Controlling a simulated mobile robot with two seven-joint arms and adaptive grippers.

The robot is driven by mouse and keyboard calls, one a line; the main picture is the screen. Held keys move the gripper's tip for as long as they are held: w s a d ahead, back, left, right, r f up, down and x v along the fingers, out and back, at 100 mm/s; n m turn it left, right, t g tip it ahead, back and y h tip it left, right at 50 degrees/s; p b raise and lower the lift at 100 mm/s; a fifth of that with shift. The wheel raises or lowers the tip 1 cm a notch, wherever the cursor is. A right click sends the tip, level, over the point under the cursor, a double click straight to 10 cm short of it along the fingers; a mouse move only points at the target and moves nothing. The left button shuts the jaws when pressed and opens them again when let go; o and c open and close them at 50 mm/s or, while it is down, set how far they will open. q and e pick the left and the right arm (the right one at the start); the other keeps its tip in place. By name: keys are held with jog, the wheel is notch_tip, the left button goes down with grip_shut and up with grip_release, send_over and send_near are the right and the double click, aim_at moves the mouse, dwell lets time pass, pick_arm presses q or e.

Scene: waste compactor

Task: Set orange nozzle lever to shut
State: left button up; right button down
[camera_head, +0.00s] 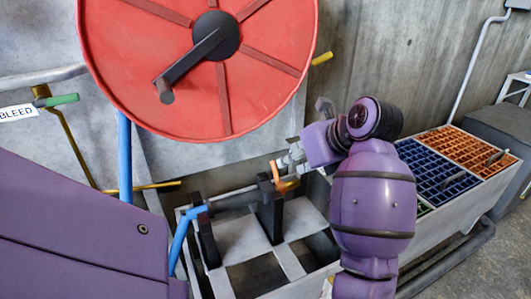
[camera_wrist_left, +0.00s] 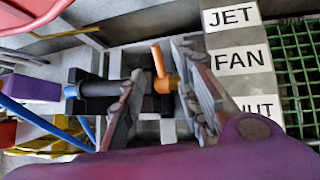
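The orange nozzle lever (camera_head: 275,171) stands up at the right end of the dark nozzle (camera_head: 233,201). It also shows in the left wrist view (camera_wrist_left: 158,61), upright, with its orange collar to the lower right. My left gripper (camera_head: 287,164) is at the lever. In the left wrist view its two fingers (camera_wrist_left: 158,88) are spread, with the lever in the gap between them. I see no clear grip, and cannot tell if a finger touches it. Labels JET (camera_wrist_left: 230,17), FAN (camera_wrist_left: 240,60) and a partly covered one ending in UT (camera_wrist_left: 262,106) lie right of it. My right gripper is not seen.
A large red wheel (camera_head: 115,50) with a dark crank hangs above the nozzle. A blue hose (camera_head: 181,240) joins the nozzle's left end. Blue (camera_head: 432,170) and orange (camera_head: 463,145) gratings lie to the right. A yellow pipe (camera_head: 150,186) runs at the left.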

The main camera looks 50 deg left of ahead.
aim_at(275, 167)
pick_arm(q)
jog(key=x, duration=0.2)
jog(key=b+x, duration=0.1)
jog(key=x, duration=0.1)
jog(key=b+x, duration=0.1)
jog(key=x, duration=0.1)
jog(key=shift+s+a+f, duration=0.25)
jog(key=shift+a+f, duration=0.3)
jog(key=shift+a, duration=0.15)
grip_shut()
